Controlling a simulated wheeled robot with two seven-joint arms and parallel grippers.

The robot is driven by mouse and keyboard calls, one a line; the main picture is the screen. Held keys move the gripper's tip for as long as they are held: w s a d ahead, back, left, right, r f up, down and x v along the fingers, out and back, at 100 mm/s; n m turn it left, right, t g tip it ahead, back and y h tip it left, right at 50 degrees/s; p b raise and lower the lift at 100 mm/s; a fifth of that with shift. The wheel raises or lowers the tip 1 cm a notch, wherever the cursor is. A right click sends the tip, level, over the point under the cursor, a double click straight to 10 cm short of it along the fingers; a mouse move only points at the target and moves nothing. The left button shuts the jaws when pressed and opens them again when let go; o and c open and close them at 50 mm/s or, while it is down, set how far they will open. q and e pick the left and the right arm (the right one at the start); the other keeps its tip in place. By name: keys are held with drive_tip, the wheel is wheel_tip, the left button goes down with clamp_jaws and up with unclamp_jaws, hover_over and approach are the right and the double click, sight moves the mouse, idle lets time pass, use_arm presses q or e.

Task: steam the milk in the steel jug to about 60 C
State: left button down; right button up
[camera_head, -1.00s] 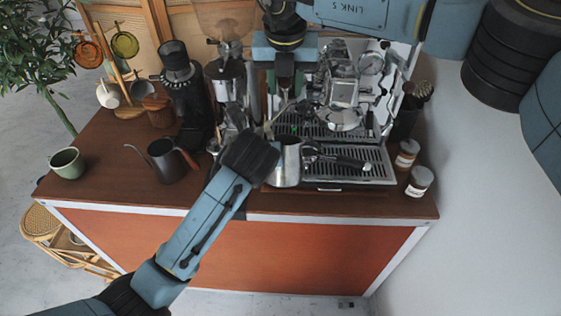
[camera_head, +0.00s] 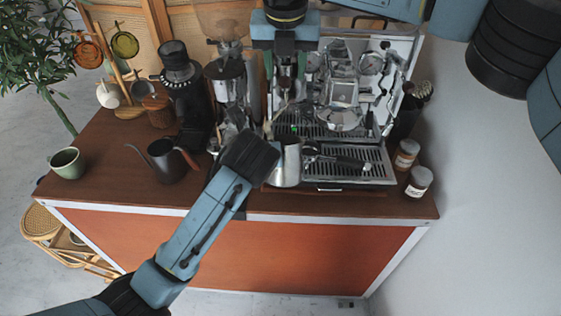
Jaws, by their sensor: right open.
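The steel jug (camera_head: 287,163) stands upright at the left front of the espresso machine (camera_head: 345,85). My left gripper (camera_head: 262,150) is right beside the jug on its left. Its dark body hides its fingers and the jug's handle side, so its grip on the jug cannot be told. My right gripper (camera_head: 285,80) points down above and behind the jug, in front of the machine's left part. It is open and apart from the jug. The steam wand is hard to make out there. The milk inside the jug cannot be seen.
A portafilter (camera_head: 345,161) lies on the drip tray (camera_head: 350,178) right of the jug. Grinders (camera_head: 228,85) and a dark kettle (camera_head: 166,160) stand left. Two labelled jars (camera_head: 418,182) are at the right edge. A green cup (camera_head: 67,162) is far left, with bare counter near it.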

use_arm(q)
drive_tip(key=shift+r, duration=0.1)
use_arm(e)
drive_tip(key=shift+w+v, duration=0.2)
drive_tip(key=shift+v, duration=0.55)
drive_tip(key=shift+w+v, duration=0.15)
drive_tip(key=shift+v, duration=0.6)
drive_tip(key=shift+w+v, duration=0.2)
drive_tip(key=shift+v, duration=0.6)
drive_tip(key=shift+r, duration=0.1)
drive_tip(key=shift+w+p+v, duration=0.25)
drive_tip(key=shift+p+v, duration=0.8)
use_arm(q)
drive_tip(key=s+f+p, duration=0.1)
drive_tip(key=s+f, duration=0.6)
drive_tip(key=shift+s+d, duration=0.15)
drive_tip(key=shift+s, duration=0.2)
use_arm(e)
drive_tip(key=shift+r, duration=0.75)
use_arm(q)
drive_tip(key=shift+f, duration=0.1)
